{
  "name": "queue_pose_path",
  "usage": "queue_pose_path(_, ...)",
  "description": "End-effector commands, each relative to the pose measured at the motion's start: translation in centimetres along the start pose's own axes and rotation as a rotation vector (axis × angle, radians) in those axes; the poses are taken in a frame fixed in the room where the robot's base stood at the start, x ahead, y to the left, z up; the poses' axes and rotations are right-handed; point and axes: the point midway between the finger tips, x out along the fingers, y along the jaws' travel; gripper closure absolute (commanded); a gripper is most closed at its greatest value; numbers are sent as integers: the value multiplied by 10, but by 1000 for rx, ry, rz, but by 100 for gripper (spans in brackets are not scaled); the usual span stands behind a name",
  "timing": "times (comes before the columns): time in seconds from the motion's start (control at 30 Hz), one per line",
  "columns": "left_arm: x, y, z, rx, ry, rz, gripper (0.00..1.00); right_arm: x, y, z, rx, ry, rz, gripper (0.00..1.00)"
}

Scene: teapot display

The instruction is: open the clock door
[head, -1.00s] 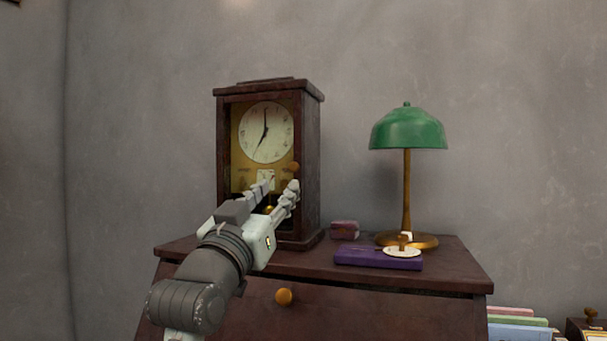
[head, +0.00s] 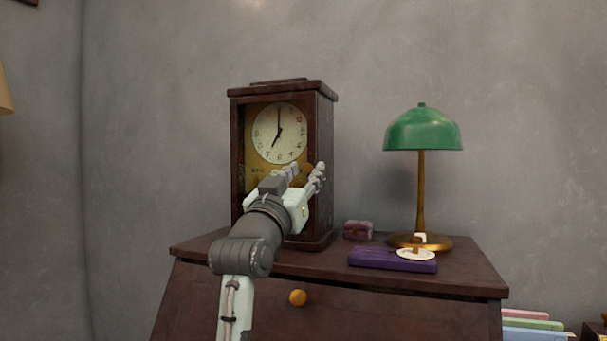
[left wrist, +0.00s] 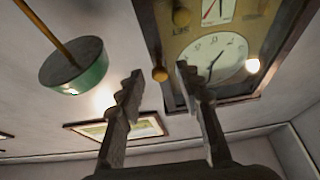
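The wooden clock (head: 325,150) stands upright on the cabinet, with a pale round dial behind its front door, which looks closed. My left gripper (head: 305,171) is in front of the lower right part of the clock and hides some of the door. The clock dial (left wrist: 213,58) shows beyond the right finger. My right gripper is not in view.
A green-shaded lamp (head: 423,130) stands right of the clock on the cabinet top (head: 465,270). The wall is close behind.

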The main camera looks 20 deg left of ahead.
Motion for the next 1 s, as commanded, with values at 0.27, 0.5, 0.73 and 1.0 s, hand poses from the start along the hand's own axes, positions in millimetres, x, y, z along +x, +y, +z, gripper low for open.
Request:
queue_pose_path(0.27,0,0,0,0,-1,0,100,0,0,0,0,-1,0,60)
queue_pose_path(0.5,0,0,0,0,-1,0,100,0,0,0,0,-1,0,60)
queue_pose_path(0.73,-2,-1,0,-3,-2,12,100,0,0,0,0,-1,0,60)
queue_pose_path(1.0,-20,-7,-7,-39,-2,115,100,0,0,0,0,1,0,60)
